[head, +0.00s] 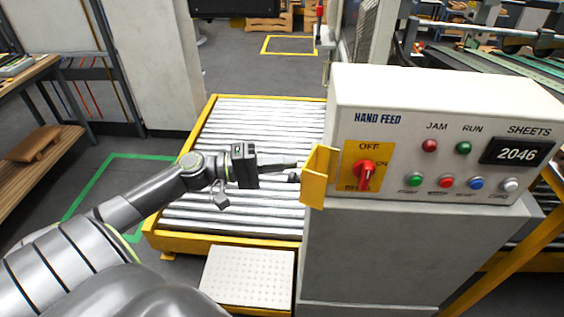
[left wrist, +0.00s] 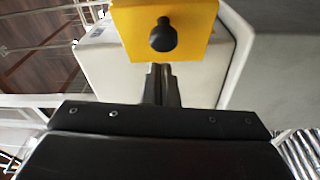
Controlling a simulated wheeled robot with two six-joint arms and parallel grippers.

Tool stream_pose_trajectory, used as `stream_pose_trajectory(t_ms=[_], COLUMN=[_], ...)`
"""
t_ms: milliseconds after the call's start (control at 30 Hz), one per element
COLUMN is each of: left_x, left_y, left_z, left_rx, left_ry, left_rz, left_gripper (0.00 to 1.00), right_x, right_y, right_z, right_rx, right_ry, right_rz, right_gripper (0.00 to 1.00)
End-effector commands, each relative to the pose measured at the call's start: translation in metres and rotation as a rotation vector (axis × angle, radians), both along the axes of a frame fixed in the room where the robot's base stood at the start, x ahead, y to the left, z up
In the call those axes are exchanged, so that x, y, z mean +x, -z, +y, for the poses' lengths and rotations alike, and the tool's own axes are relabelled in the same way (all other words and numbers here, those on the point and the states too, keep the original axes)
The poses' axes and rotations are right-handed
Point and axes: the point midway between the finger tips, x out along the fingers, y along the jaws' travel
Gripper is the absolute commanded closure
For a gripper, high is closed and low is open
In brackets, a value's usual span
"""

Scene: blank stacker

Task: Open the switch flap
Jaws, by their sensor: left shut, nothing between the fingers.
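The yellow switch flap (head: 318,178) stands swung outward on the left side of the yellow switch plate (head: 349,153). The red rotary switch (head: 365,175) on the plate is uncovered, with OFF and ON marks around it. My left gripper (head: 294,164) is shut and empty, just left of the flap. In the left wrist view the flap (left wrist: 195,40) shows its face with a black knob (left wrist: 163,36), and my shut fingers (left wrist: 162,74) point toward its lower edge. I cannot tell whether they touch it. My right gripper is not in view.
The switch is on a cream HAND FEED box (head: 395,100) with lamps, several buttons and a 2046 display (head: 516,152). A roller conveyor (head: 255,120) with a yellow frame lies behind and below my left arm. A perforated step (head: 248,275) is in front.

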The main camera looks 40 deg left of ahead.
Motion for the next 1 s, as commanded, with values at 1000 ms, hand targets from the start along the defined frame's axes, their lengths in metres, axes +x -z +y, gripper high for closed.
stream_pose_trajectory(t_ms=[1000], left_x=[-0.031], left_y=[0.002], left_z=[-0.024], left_rx=[-0.002], left_ry=[-0.120], left_rz=[-0.001], left_gripper=[1.00], right_x=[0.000], right_y=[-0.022], right_z=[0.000], right_rx=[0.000], right_ry=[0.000], right_rz=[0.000], right_gripper=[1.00])
